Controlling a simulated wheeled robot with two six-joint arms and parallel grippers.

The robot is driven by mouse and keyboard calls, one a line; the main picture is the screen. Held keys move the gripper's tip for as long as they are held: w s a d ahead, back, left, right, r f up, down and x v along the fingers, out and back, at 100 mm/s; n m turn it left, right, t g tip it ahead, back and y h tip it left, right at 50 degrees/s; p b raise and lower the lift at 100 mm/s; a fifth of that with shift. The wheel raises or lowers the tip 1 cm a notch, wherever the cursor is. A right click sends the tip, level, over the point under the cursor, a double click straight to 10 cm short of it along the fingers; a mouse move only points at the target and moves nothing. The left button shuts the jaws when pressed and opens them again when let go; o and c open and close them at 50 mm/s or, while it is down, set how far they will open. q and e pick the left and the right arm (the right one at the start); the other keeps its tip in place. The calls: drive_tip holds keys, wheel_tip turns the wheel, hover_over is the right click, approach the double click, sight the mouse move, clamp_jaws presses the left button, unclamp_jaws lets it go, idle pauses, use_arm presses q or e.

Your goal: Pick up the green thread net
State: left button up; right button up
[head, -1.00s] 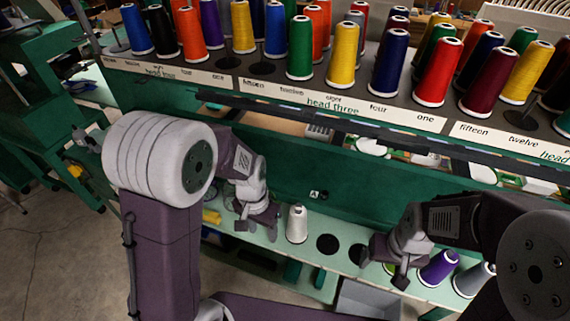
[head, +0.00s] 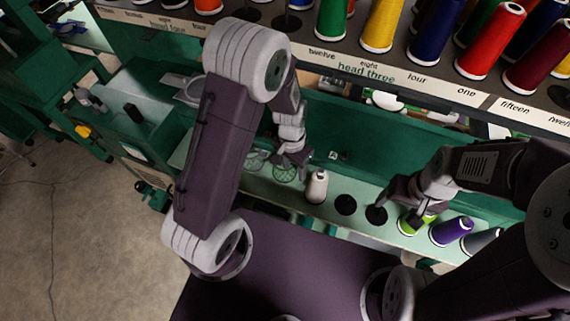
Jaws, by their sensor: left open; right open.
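A green mesh ring that looks like the thread net (head: 284,173) lies on the pale green lower shelf, just left of the white thread cone (head: 317,187). A paler round mesh piece (head: 254,160) lies to its left. My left gripper (head: 292,162) is open and hangs just above the green net, partly covering its upper edge; I cannot tell whether it touches. My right gripper (head: 399,207) is open above the shelf near a lime green cone (head: 409,226), which it partly hides.
Black round spool pads (head: 346,204) are bare between the white and lime cones. A purple cone (head: 451,231) and a grey cone (head: 482,241) stand to the right. The upper rack (head: 290,45) with several coloured cones runs above. Floor (head: 70,240) is open at left.

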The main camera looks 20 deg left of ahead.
sight(296, 180)
use_arm(q)
drive_tip(key=f, duration=0.3)
drive_tip(key=shift+d+f, duration=0.25)
drive_tip(key=shift+d, duration=0.15)
drive_tip(key=shift+a, duration=0.1)
clamp_jaws()
wheel_tip(296, 180, up, 10)
